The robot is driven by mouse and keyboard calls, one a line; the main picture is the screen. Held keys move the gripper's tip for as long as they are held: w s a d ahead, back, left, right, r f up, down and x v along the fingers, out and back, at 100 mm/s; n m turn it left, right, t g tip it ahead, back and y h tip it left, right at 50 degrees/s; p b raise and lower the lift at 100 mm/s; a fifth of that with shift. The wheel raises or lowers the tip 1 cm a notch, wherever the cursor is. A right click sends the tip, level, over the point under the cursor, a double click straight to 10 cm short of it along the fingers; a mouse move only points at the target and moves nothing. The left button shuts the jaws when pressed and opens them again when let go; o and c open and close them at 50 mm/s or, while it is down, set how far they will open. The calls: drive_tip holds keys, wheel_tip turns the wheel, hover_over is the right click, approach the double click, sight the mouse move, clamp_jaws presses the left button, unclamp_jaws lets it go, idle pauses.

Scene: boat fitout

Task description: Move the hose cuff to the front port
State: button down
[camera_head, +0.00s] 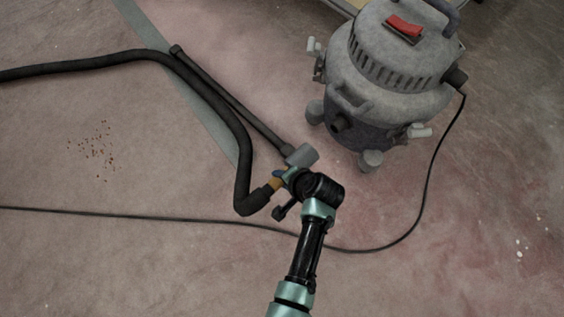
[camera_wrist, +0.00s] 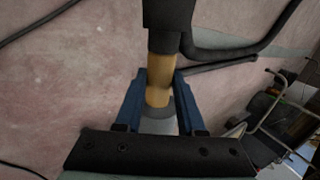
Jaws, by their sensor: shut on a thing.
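The yellow-orange hose cuff (camera_head: 275,186) is at the end of the thick black hose (camera_head: 243,160). My gripper (camera_head: 283,175) is shut on the cuff. In the wrist view the cuff (camera_wrist: 160,75) sits between the two blue fingers (camera_wrist: 159,98), with the black hose above it and a dark band at its lower end. The grey shop vacuum (camera_head: 385,75) stands upper right. A dark round port (camera_head: 340,122), which looks like the front port, is low on its near side, apart from the cuff. Whether the cuff touches the floor cannot be told.
A dark wand (camera_head: 235,100) lies on the floor, a grey piece (camera_head: 302,155) at its near end close to my gripper. A thin black cable (camera_head: 420,215) curves from the vacuum across the floor. Dark crumbs (camera_head: 95,150) lie at left.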

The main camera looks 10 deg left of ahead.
sight(315, 152)
drive_tip(key=shift+w+d+b, duration=0.8)
drive_tip(key=shift+w+b, duration=0.35)
drive_tip(key=shift+w+d+b, duration=0.85)
drive_tip(key=shift+w+b, duration=0.3)
drive_tip(key=shift+b, duration=0.05)
drive_tip(key=shift+w+d+b, duration=0.8)
drive_tip(key=shift+w+b, duration=0.35)
drive_tip(key=shift+r+p, duration=0.15)
drive_tip(key=shift+p, duration=0.35)
drive_tip(key=shift+p, duration=0.7)
drive_tip(key=shift+w+d+b, duration=0.7)
drive_tip(key=shift+w+b, duration=0.05)
drive_tip(key=shift+w, duration=0.2)
drive_tip(key=shift+w+d, duration=0.2)
drive_tip(key=shift+w, duration=0.05)
drive_tip(key=shift+w+d+b, duration=0.35)
drive_tip(key=shift+w+b, duration=0.2)
drive_tip(key=shift+b, duration=0.05)
